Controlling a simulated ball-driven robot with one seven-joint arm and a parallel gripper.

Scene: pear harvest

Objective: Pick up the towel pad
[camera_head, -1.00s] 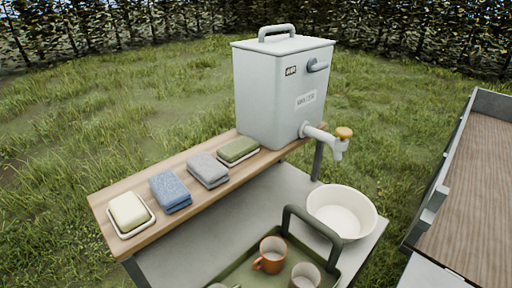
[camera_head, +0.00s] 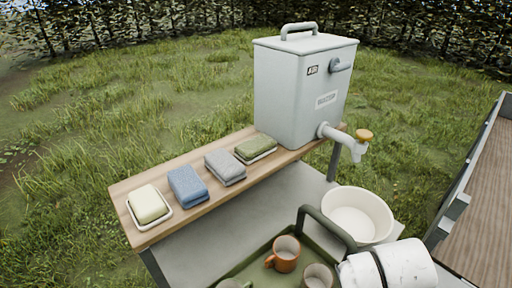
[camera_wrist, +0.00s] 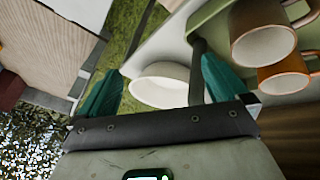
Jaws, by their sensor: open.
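A blue folded cloth pad (camera_head: 187,187) and a grey folded cloth pad (camera_head: 225,167) lie side by side on the wooden shelf (camera_head: 150,237) in the head view. I cannot tell which is the towel pad. A cream block (camera_head: 148,204) on a white dish sits left of them, and a green block (camera_head: 255,146) on a pale dish sits right. My gripper (camera_wrist: 160,88) shows in the wrist view with its two teal fingers wide apart and nothing between them. It is apart from the pads, which the wrist view does not show.
A grey water tank (camera_head: 300,95) with a tap (camera_head: 350,143) stands at the shelf's right end. Below are a white bowl (camera_head: 357,215) and a green tray (camera_head: 250,262) with mugs (camera_head: 284,254). A wood-floored trailer bed (camera_head: 490,220) stands at right. Grass lies behind the shelf.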

